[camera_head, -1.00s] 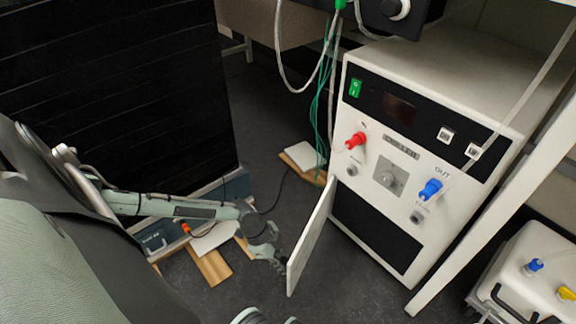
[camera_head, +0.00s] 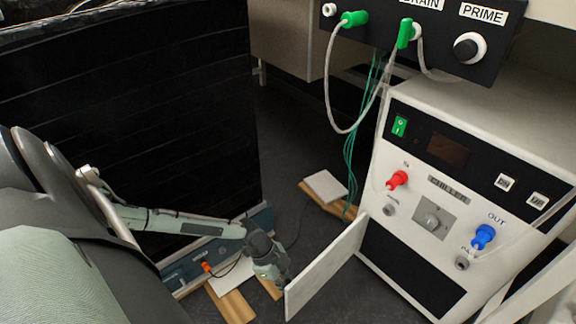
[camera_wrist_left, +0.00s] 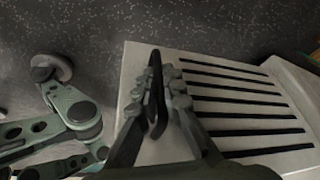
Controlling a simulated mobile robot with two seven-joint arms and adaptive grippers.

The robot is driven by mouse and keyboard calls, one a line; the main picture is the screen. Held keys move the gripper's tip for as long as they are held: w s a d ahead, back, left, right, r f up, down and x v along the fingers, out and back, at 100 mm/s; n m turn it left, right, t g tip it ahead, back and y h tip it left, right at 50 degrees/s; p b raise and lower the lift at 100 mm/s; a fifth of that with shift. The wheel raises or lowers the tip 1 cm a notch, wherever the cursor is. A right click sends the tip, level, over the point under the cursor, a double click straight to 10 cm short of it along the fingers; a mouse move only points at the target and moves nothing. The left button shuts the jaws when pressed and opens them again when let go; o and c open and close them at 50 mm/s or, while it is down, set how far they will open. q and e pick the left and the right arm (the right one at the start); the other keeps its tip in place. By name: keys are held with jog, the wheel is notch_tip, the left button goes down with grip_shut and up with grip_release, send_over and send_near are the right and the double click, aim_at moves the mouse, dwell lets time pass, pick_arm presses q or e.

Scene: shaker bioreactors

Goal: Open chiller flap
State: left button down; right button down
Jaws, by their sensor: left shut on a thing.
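The white chiller flap (camera_head: 328,268) stands swung out from the lower front of the chiller (camera_head: 415,205), leaving a dark opening (camera_head: 405,270) uncovered. In the left wrist view the flap (camera_wrist_left: 140,66) shows a row of black slots and a black handle (camera_wrist_left: 156,75). My left gripper (camera_head: 280,282) is at the flap's free outer edge. In the left wrist view its fingers (camera_wrist_left: 160,98) are shut around the black handle. My right gripper is not in view.
A black panel with white tubes and green connectors (camera_head: 405,33) hangs above. A white item on a wooden board (camera_head: 326,187) lies on the floor behind the flap. A large black block (camera_head: 125,110) stands left.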

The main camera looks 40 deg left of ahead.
pick_arm(q)
jog(key=shift+s+a+f, duration=0.15)
jog(key=shift+s+a, duration=0.1)
jog(key=shift+s, duration=0.05)
jog(key=c, duration=1.6)
grip_release()
jog(key=shift+c, duration=0.2)
jog(key=shift+w, duration=0.15)
jog(key=v, duration=1.2)
